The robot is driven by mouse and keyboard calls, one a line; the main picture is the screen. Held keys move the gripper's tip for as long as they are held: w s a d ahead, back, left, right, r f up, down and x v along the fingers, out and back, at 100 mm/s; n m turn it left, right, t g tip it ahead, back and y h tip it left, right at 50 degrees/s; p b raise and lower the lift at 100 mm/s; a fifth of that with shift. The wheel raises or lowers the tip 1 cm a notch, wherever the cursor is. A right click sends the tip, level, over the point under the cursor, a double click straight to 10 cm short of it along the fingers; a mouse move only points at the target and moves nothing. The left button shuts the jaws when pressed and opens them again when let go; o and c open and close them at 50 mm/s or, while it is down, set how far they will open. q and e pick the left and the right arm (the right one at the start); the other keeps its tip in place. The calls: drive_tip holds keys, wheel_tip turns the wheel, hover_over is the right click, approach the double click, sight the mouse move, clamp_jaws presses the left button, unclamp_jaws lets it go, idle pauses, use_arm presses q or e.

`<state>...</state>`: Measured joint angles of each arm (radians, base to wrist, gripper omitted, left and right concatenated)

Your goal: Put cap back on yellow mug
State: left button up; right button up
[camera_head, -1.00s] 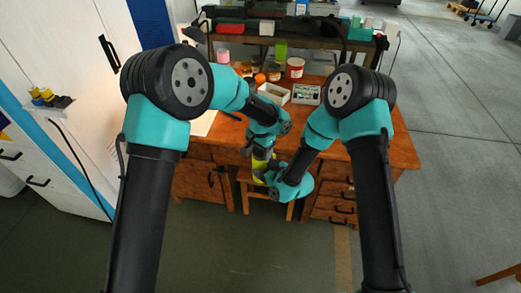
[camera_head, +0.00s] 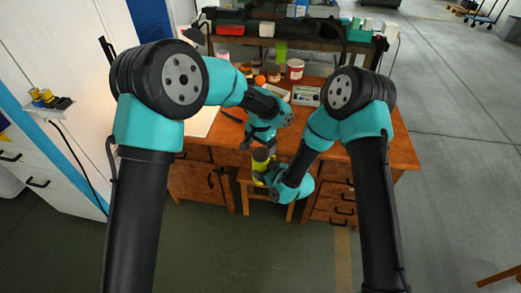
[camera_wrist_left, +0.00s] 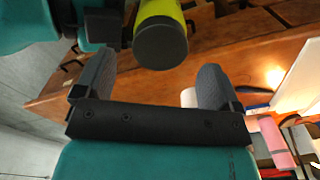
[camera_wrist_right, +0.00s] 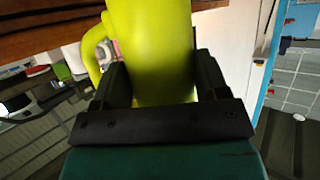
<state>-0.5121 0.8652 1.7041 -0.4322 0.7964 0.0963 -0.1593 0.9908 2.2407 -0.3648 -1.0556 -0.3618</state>
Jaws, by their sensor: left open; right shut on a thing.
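The yellow mug (camera_head: 258,175) shows in the head view in front of the desk, below my left gripper (camera_head: 257,144). In the right wrist view the mug (camera_wrist_right: 150,45) stands between the fingers of my right gripper (camera_wrist_right: 155,78), which is shut on its body; its handle sticks out to the left. The dark grey cap (camera_wrist_left: 160,44) sits on the mug's end in the left wrist view, and the cap (camera_head: 262,155) shows on top in the head view. My left gripper (camera_wrist_left: 150,75) is open and empty, a little apart from the cap. Whether the cap is fully seated I cannot tell.
The wooden desk (camera_head: 385,152) stands behind the mug, with several jars, a red-and-white tub (camera_head: 295,68) and a tray of small parts (camera_head: 306,95) on it.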

sight(261, 153)
use_arm(q)
drive_tip(key=shift+r, duration=0.7)
drive_tip(key=shift+c, duration=0.3)
drive_tip(key=shift+r, duration=0.25)
drive_tip(key=shift+c, duration=0.8)
drive_tip(key=shift+r+n, duration=0.8)
drive_tip(key=shift+r, duration=0.7)
drive_tip(key=shift+c, duration=0.4)
drive_tip(key=shift+f, duration=0.1)
drive_tip(key=shift+f, duration=3.95)
